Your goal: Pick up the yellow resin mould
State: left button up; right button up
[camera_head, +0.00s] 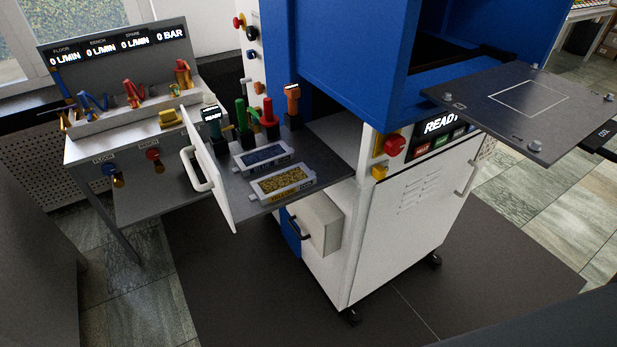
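A shallow grey rectangular mould with yellow grainy contents (283,186) lies on the dark shelf at the side of the blue press, near the shelf's front edge. I take it as the yellow resin mould. A similar mould with blue contents (262,158) lies just behind it, close by. Neither is held. I make out neither of my grippers in the head view.
A white door panel with a handle (208,170) stands upright at the shelf's left edge. Green, red and orange handled tools (268,117) stand behind the moulds. A dark plate (522,105) juts out at the right. A bench with gauges (120,65) stands left.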

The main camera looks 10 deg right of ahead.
aim_at(271, 188)
jog(key=i+j+z, duration=0.1)
jog(key=j+z, duration=1.05)
jog(key=j, duration=0.35)
